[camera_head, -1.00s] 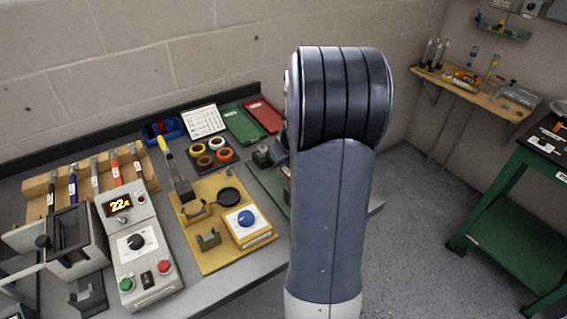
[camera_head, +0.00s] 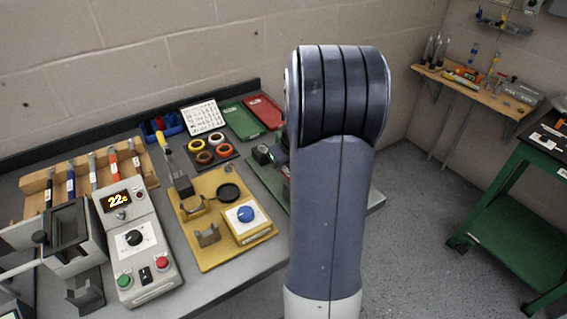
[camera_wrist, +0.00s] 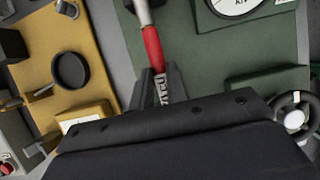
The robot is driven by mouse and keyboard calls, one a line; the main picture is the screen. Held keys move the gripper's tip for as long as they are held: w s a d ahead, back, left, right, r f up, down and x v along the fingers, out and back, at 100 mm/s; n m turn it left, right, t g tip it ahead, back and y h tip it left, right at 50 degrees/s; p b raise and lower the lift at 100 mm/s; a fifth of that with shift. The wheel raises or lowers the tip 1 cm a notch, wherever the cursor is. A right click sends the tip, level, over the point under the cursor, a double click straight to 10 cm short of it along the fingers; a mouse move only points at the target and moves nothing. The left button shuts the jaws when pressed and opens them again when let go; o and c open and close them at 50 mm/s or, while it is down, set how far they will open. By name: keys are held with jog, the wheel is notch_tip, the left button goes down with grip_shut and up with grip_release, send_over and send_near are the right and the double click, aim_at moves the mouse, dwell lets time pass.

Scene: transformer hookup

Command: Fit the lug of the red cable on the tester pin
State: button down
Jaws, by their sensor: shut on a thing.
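In the wrist view my gripper (camera_wrist: 162,88) is shut on the red cable (camera_wrist: 152,48), which has a white label with dark letters between the fingers. The cable's pale metal end (camera_wrist: 142,10) points to the top of the picture and runs out of it. It is over or close beside a green board (camera_wrist: 205,62) with a round white gauge (camera_wrist: 240,4) at its top; I cannot tell the gap. I cannot make out the tester pin. In the head view my arm hides the gripper and cable, and part of the green board (camera_head: 262,172) shows left of it.
A yellow board (camera_wrist: 95,25) with a dark round cup (camera_wrist: 71,70) lies left of the green one. A black handwheel (camera_wrist: 296,108) is at the right. In the head view a grey control box (camera_head: 150,275) and a wooden rack (camera_head: 36,183) stand further left.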

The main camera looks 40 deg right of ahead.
jog(key=c, duration=1.3)
grip_release()
notch_tip(320, 180, up, 5)
jog(key=p, duration=0.5)
jog(key=b+v, duration=0.1)
jog(key=v, duration=0.9)
jog(key=shift+s+r, duration=0.2)
jog(key=shift+r, duration=0.15)
jog(key=shift+f, duration=0.15)
